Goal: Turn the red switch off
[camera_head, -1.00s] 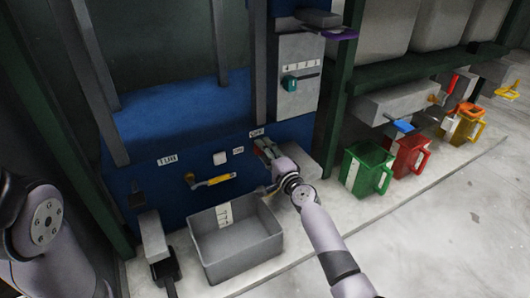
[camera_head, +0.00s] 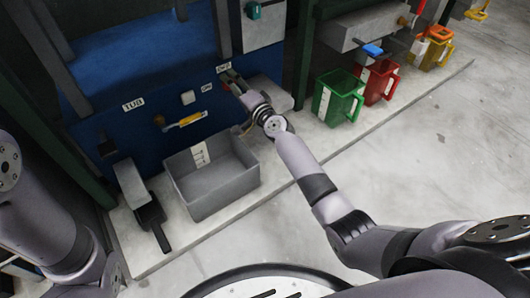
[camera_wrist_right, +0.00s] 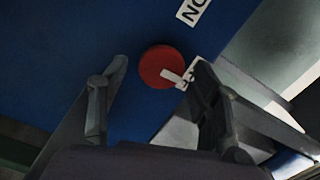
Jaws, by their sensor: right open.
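The red switch (camera_wrist_right: 162,66) shows in the right wrist view as a round red knob with a small white mark, on a blue panel (camera_wrist_right: 75,50). A white label (camera_wrist_right: 194,11) with dark letters sits above it. My right gripper (camera_wrist_right: 158,88) is open, its two fingers on either side of the knob in that view; contact is not clear. In the head view my right gripper (camera_head: 234,84) is at the blue panel, just below a small label, and hides the switch. My left arm shows at the left edge, but its gripper is not visible.
A grey bin (camera_head: 212,178) stands on the ledge below the panel, left of my right arm. A yellow handle (camera_head: 184,120) and a white button (camera_head: 188,97) are on the panel. Green (camera_head: 340,97) and red (camera_head: 376,82) jugs stand to the right. Open floor lies further right.

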